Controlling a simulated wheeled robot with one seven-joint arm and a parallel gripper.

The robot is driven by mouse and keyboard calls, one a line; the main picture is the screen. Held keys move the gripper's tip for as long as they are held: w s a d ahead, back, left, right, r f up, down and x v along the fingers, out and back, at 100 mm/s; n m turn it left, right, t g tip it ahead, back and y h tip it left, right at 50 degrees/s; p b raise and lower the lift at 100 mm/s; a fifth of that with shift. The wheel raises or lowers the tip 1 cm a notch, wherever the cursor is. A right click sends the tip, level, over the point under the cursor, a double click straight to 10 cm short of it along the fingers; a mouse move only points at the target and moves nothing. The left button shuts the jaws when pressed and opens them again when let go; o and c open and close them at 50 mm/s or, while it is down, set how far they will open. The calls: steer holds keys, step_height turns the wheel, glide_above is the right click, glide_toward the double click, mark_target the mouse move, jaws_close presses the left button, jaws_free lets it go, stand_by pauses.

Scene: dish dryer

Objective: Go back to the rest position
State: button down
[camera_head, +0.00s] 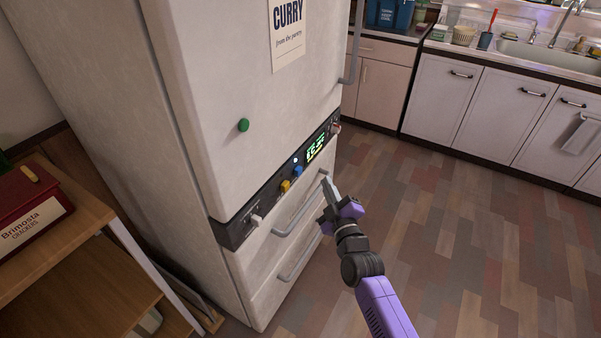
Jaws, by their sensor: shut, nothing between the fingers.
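My gripper (327,183) is at the end of my purple and black arm, in the middle of the head view. It is shut and empty. Its fingertips are close to the upper drawer handle (297,212) of the tall white appliance (200,120); I cannot tell whether they touch it. The control panel (285,180) with a lit green display, a blue and a yellow knob is just behind and left of the gripper. The drawers below the panel look shut.
A wooden shelf (95,220) with a red crackers box (30,210) stands at the left. White cabinets (480,110) and a sink (540,55) line the back right. The tiled wooden floor (470,240) to the right is clear.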

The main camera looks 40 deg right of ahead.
stand_by(0.4)
steer(key=s+a+r+m+y+p, duration=0.1)
steer(key=s+a+r, duration=0.3)
steer(key=s+a, duration=0.4)
steer(key=s+a+r+m+g+y+p, duration=0.1)
steer(key=s+a, duration=0.7)
steer(key=s, duration=0.9)
steer(key=s+a+r+m+g+y+p, duration=0.1)
steer(key=s+a+r+y+p, duration=0.3)
steer(key=s, duration=0.9)
steer(key=a+r+m+y, duration=0.1)
steer(key=a+r+y, duration=0.1)
steer(key=a+r, duration=0.2)
steer(key=shift+a+r+m+p, duration=0.3)
steer(key=shift+a+r+p, duration=0.05)
steer(key=shift+r, duration=0.2)
